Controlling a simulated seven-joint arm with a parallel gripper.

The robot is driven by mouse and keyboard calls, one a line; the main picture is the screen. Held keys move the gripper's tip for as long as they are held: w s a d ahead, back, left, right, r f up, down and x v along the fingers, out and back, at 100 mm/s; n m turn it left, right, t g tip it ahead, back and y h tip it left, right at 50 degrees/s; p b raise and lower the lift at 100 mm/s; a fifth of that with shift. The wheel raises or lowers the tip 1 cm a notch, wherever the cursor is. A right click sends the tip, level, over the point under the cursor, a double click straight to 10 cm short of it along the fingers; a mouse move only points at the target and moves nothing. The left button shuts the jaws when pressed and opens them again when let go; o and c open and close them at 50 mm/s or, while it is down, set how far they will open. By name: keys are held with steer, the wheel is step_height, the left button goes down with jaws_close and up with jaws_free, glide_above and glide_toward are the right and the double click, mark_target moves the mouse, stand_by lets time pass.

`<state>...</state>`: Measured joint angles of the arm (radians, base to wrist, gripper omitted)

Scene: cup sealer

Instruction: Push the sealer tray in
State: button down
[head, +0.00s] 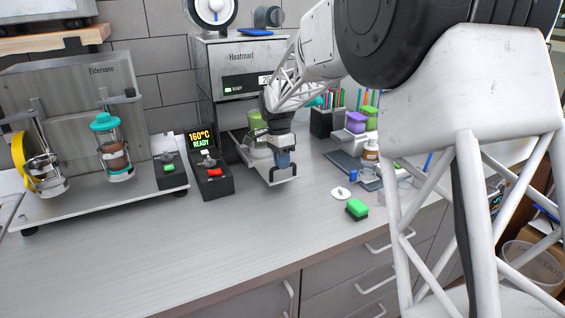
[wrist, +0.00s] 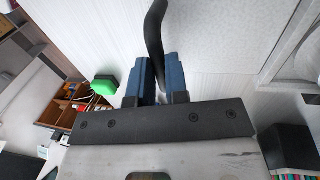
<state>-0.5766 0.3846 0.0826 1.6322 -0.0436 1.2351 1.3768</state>
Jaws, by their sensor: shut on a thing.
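The sealer (head: 240,70) is a grey metal box marked "Heatmarl" at the back of the counter, with a lit display. Its tray (head: 272,178) sticks out at the front, and a green-lidded clear cup (head: 257,125) stands at it, partly behind my gripper. My gripper (head: 284,160) points down at the tray's front end. In the wrist view, my blue fingers (wrist: 157,78) are shut on a dark curved bar (wrist: 154,35), which looks like the tray handle. The exact contact is partly hidden in the head view.
A control box (head: 209,175) reading "160°C READY" stands left of the tray. A second machine (head: 80,120) with cups is further left. The counter front is clear.

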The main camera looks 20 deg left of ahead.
mark_target(262, 144)
steer(key=w+a, duration=1.1)
steer(key=shift+w+a, duration=0.4)
steer(key=shift+r, duration=0.1)
steer(key=c, duration=1.1)
jaws_free()
steer(key=shift+r, duration=0.1)
steer(key=shift+r, duration=1.55)
steer(key=shift+s+d+r, duration=0.25)
steer(key=shift+s+d, duration=1.25)
steer(key=shift+s, duration=0.7)
steer(key=shift+s+d+r, duration=0.25)
steer(key=shift+s+d, duration=1.2)
steer(key=shift+s, duration=0.75)
steer(key=shift+s+d+r, duration=0.25)
steer(key=shift+s+d, duration=1.25)
steer(key=shift+s, duration=0.7)
